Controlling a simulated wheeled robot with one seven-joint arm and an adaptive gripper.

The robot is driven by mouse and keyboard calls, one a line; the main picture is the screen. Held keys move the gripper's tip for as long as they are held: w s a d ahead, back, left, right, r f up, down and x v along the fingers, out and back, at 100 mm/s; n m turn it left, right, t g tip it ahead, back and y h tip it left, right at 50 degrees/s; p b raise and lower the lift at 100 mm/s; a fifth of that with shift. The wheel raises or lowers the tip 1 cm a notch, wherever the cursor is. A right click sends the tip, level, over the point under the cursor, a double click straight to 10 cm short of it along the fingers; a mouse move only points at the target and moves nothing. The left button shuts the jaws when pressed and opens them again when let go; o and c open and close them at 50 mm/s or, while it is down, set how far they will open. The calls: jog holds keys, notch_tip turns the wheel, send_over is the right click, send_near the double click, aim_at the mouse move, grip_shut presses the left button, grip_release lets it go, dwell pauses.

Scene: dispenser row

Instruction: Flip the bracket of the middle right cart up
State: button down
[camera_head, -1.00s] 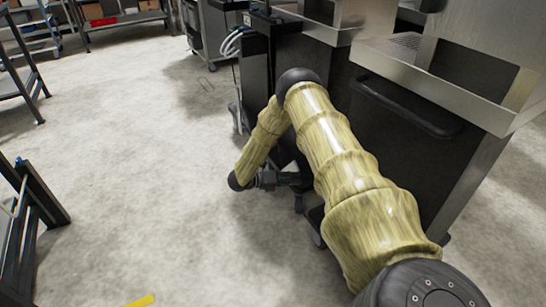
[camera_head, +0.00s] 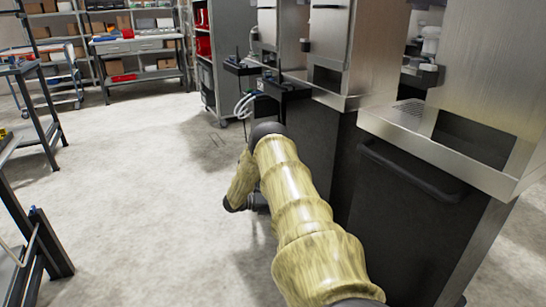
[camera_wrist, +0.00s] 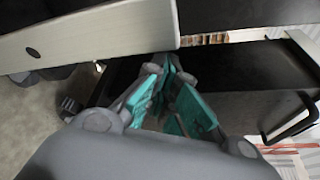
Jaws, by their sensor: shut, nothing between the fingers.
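Dark carts with steel tops stand along the right of the head view; the nearest cart (camera_head: 400,225) has a black bar handle (camera_head: 415,172). I cannot tell for certain which is the middle right cart. My gripper, with grey and teal fingers (camera_wrist: 168,68), is shut and empty. In the wrist view its tips are just below a pale flat bar (camera_wrist: 90,36) with a dark round spot; whether they touch it is unclear. I cannot tell whether this bar is the bracket. In the head view my arm mostly hides the gripper, low beside the carts.
A black bent handle (camera_wrist: 292,125) is right of the fingers in the wrist view. A caster (camera_wrist: 70,104) is at the left. In the head view, open floor (camera_head: 130,210) lies left of my arm, with a dark frame (camera_head: 35,240) beyond it. Shelves (camera_head: 140,45) stand at the back.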

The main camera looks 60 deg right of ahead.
jog(key=shift+w+d+r, duration=0.45)
jog(key=shift+w+r, duration=0.05)
jog(key=shift+w, duration=0.3)
jog(key=shift+a, duration=0.15)
jog(key=s+a+p, duration=0.3)
jog(key=s, duration=0.1)
jog(key=w+a+f, duration=0.1)
jog(key=w+a, duration=0.4)
jog(key=w, duration=0.2)
jog(key=shift+w+a+b, duration=0.2)
jog(key=shift+a+b, duration=0.1)
